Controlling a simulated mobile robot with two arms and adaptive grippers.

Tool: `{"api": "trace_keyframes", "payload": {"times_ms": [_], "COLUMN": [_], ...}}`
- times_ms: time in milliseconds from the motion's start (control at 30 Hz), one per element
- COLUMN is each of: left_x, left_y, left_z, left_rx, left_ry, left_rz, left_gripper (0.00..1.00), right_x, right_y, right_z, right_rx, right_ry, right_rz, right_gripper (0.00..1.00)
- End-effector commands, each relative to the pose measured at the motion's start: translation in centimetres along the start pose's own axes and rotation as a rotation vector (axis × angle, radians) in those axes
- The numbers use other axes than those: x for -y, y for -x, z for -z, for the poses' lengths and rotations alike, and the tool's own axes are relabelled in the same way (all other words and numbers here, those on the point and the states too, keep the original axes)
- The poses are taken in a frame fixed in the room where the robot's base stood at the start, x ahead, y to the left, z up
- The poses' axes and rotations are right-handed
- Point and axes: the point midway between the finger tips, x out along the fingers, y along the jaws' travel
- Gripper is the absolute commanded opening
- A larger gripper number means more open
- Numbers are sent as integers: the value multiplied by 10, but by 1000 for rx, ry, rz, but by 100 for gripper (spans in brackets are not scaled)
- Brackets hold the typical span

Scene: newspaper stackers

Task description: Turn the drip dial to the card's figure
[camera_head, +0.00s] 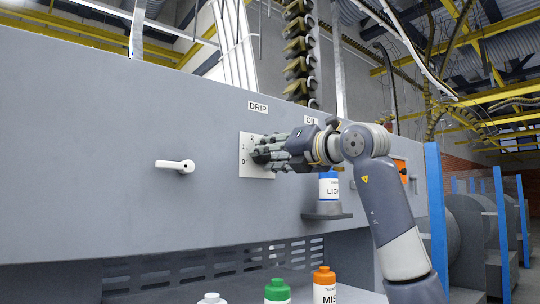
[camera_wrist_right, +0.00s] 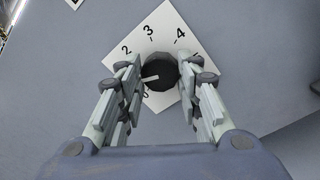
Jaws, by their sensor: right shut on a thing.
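The drip dial is a dark round knob (camera_wrist_right: 161,72) with a white pointer line, on a white square plate (camera_head: 246,158) below the DRIP label (camera_head: 258,107). In the wrist view, figures 0, 2, 3 and 4 show around it; my left-hand finger hides part of the scale. The pointer is directed left, on the side between 0 and 2. My right gripper (camera_head: 262,156) is at the dial, its fingers on both sides of the knob, shut on it; it also shows in the wrist view (camera_wrist_right: 164,80). No figure card can be made out. My left gripper is out of view.
A white lever handle (camera_head: 175,166) sticks out left of the dial. A blue-capped bottle (camera_head: 328,187) stands on a small bracket (camera_head: 327,215) under my right arm. White (camera_head: 212,299), green (camera_head: 277,292) and orange-capped (camera_head: 324,287) bottles stand below. Blue posts (camera_head: 437,220) are at right.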

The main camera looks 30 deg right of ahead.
Motion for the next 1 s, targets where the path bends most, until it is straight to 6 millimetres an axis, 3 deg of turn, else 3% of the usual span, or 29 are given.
{"api": "trace_keyframes", "payload": {"times_ms": [100,133,200,633,767,1000], "left_x": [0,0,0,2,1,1], "left_y": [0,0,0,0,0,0], "left_z": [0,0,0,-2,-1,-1], "left_rx": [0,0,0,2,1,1], "left_ry": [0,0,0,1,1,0], "left_rz": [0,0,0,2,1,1], "left_gripper": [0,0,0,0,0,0], "right_x": [-1,-1,-1,0,0,1], "right_y": [1,1,1,6,26,78], "right_z": [-2,-2,-2,-1,-2,-2], "right_rx": [6,6,6,4,5,6], "right_ry": [0,0,0,1,2,1], "right_rz": [-3,-3,-3,-2,-2,-1], "right_gripper": [9,37,53,54,54,54]}}
